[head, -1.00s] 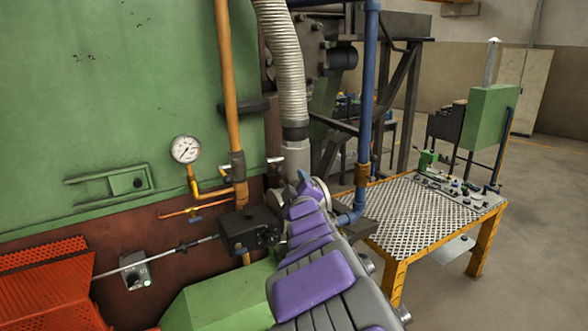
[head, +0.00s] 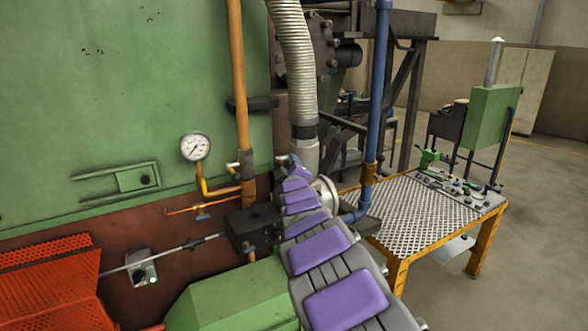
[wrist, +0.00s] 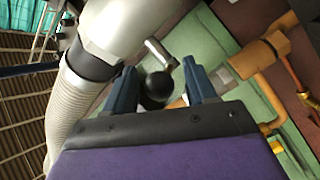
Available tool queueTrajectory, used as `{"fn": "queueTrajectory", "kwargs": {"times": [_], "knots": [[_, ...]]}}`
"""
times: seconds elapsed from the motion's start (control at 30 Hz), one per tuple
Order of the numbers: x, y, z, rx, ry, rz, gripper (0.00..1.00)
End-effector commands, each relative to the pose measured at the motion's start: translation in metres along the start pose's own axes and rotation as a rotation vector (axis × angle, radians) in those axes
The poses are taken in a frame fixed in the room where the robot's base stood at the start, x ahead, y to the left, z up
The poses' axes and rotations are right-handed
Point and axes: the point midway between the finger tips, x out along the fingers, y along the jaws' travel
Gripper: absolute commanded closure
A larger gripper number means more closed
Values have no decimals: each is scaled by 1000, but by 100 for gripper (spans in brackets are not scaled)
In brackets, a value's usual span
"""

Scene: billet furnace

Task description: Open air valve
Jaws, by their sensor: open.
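In the wrist view my gripper (wrist: 159,68) has two blue fingers spread apart. A lever with a round black knob (wrist: 155,88) and a metal stem shows between the fingers. I cannot tell how deep the knob sits between them or whether they touch it. The lever is close to a thick grey pipe (wrist: 120,28), and it may be the air valve's handle. In the head view my purple-padded arm reaches toward the base of the grey pipe (head: 304,154) and hides most of the lever and gripper.
An orange pipe (head: 238,80) with a pressure gauge (head: 195,146) stands left of the arm. A black box (head: 252,227) sits below it. A blue pipe (head: 376,95) and a yellow-framed table (head: 415,213) stand on the right. Open floor lies beyond the table.

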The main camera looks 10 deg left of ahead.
Motion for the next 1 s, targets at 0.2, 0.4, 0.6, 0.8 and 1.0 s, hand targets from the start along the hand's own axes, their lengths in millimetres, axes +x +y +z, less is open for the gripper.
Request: {"fn": "queueTrajectory", "kwargs": {"times": [0.2,0.4,0.6,0.8,1.0], "knots": [[-3,9,10,9,-1,2,44],[-6,18,22,23,-2,4,62],[-5,16,19,18,-5,5,82],[-2,13,15,16,-6,7,100],[-1,13,14,14,-3,6,100]]}}
